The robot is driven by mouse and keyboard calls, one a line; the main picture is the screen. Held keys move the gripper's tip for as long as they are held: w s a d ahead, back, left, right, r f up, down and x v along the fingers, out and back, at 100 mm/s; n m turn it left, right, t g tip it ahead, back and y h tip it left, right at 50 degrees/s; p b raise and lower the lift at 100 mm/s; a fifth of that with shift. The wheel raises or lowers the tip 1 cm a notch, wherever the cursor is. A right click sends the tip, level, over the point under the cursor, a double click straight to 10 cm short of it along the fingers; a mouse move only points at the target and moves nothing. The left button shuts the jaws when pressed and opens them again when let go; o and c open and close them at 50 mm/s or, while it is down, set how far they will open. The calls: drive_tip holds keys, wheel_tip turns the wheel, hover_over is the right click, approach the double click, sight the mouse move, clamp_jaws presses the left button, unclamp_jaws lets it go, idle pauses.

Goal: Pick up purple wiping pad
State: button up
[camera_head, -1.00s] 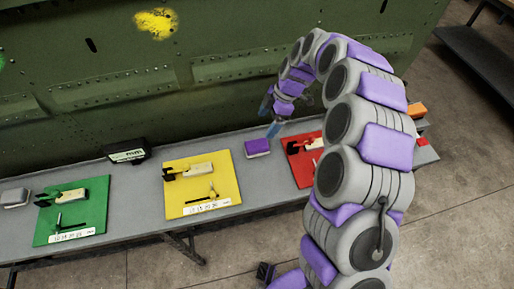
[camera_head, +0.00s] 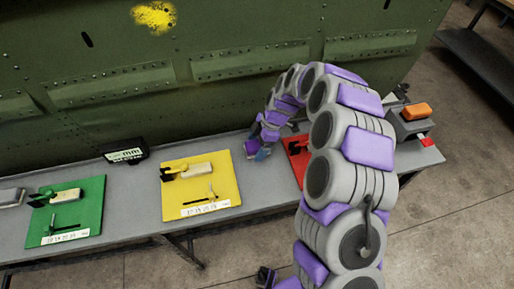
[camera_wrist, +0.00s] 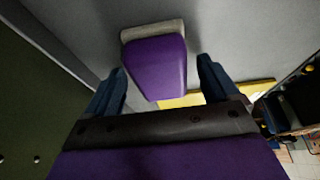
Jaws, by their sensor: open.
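The purple wiping pad (camera_wrist: 157,66) has a purple top and a pale edge, and lies on the grey table. In the wrist view it sits between the two blue fingers of my gripper (camera_wrist: 161,84), which are open with a gap on each side of it. In the head view my gripper (camera_head: 259,145) is low over the table between the yellow board and the red board. There the pad (camera_head: 251,147) shows only in part, the rest hidden by my gripper.
On the grey table (camera_head: 134,186) lie a green board (camera_head: 85,220), a yellow board (camera_head: 220,178) and a red board (camera_head: 296,152), mostly behind my arm. A black display box (camera_head: 123,152) stands at the back. The green riveted panel (camera_head: 150,105) rises along the far edge.

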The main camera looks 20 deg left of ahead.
sight(253, 145)
drive_tip(key=c, duration=1.1)
drive_tip(key=shift+o, duration=0.2)
drive_tip(key=shift+r, duration=0.15)
drive_tip(key=shift+r+p, duration=0.55)
drive_tip(key=shift+r, duration=1)
drive_tip(key=shift+s+d+r, duration=0.1)
drive_tip(key=shift+r, duration=0.2)
drive_tip(key=s+d+p, duration=0.1)
drive_tip(key=s+d, duration=0.1)
drive_tip(key=s, duration=0.2)
drive_tip(key=s+d, duration=0.3)
drive_tip(key=s, duration=0.2)
drive_tip(key=s+d+r+p, duration=0.1)
drive_tip(key=s+d, duration=0.2)
drive_tip(key=s, duration=0.1)
drive_tip(key=shift+s+d+r+p, duration=0.1)
drive_tip(key=shift+s+p, duration=0.1)
drive_tip(key=shift+p, duration=0.15)
